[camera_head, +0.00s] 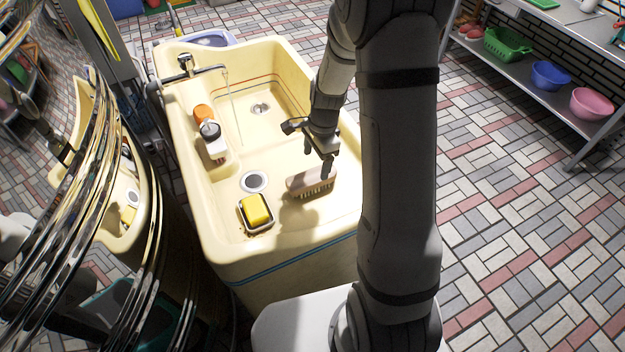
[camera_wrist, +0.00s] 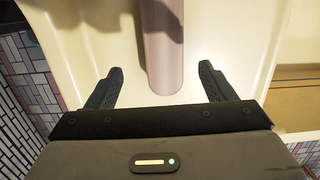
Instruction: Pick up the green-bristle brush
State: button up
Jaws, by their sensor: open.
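A brush (camera_head: 311,183) with a pinkish-brown back stands on the raised ledge of the cream sink (camera_head: 205,230). Its bristles show along its near side in the head view and look dull tan; I cannot make out green. My gripper (camera_head: 319,165) is above the brush, pointing down at it. In the wrist view the brush's smooth back (camera_wrist: 163,50) runs lengthwise between the two open fingers of my gripper (camera_wrist: 160,68), with a gap on each side. I cannot tell how far the fingertips are above the ledge.
A shelf (camera_head: 545,95) with bowls is at the right. Tiled floor is clear.

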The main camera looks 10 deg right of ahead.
aim_at(312, 176)
jog(key=shift+w+a+f+p, duration=0.1)
jog(key=shift+a+f+p, duration=0.1)
jog(key=shift+f, duration=1.2)
jog(key=shift+w+a+f+p, duration=0.1)
jog(key=shift+a+f+p, duration=0.05)
jog(key=shift+f, duration=1.3)
jog(key=shift+w+a+f+p, duration=0.1)
jog(key=shift+a+f+p, duration=0.1)
jog(key=shift+f, duration=1.2)
jog(key=c, duration=1.2)
notch_tip(312, 176, up, 10)
jog(key=shift+s+r+b, duration=0.1)
jog(key=shift+b, duration=0.25)
